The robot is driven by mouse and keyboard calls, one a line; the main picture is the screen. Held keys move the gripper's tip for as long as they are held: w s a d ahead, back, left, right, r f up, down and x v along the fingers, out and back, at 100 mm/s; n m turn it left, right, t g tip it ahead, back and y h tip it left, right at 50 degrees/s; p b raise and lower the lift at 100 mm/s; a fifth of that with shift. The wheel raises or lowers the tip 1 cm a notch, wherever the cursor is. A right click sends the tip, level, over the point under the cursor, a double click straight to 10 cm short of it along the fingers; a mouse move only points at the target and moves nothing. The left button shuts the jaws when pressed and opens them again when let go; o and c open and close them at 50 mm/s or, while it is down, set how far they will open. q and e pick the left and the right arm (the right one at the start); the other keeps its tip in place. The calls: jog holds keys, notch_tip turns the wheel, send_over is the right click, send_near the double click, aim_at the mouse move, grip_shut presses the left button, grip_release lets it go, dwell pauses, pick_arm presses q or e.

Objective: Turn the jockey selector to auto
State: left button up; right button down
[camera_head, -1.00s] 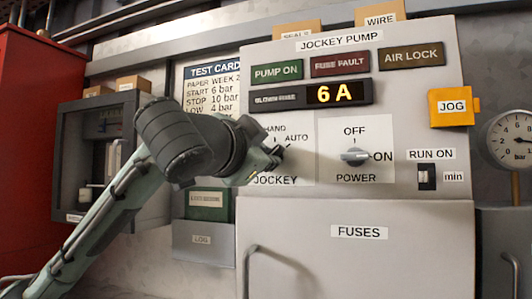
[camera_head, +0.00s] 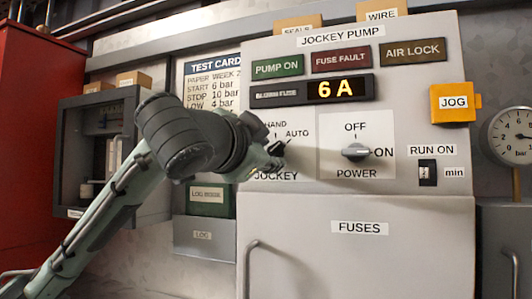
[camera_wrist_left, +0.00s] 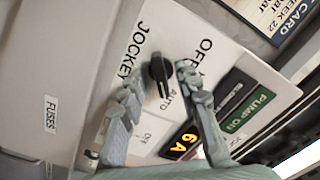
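The jockey selector is a black knob (camera_wrist_left: 160,75) on a pale plate labelled JOCKEY. In the left wrist view its white-marked end points roughly towards the AUTO label (camera_wrist_left: 176,104). OFF (camera_wrist_left: 203,48) is on another side of it. My left gripper (camera_wrist_left: 160,76) is open, with one finger on each side of the knob and a visible gap to both. In the head view the gripper (camera_head: 274,150) is at the selector, and my wrist hides the plate's left part. The knob shows only partly there. My right gripper is out of view.
The POWER knob (camera_head: 356,152) is just right of the jockey plate. A lit 6 A display (camera_head: 338,89) and coloured lamps are above. The FUSES door (camera_head: 360,228) with its handle (camera_head: 252,265) is below. A yellow JOG box (camera_head: 453,102) and a gauge (camera_head: 513,135) stand right.

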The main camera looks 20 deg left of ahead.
pick_arm(q)
jog(key=s, duration=1.2)
jog(key=shift+a, duration=0.2)
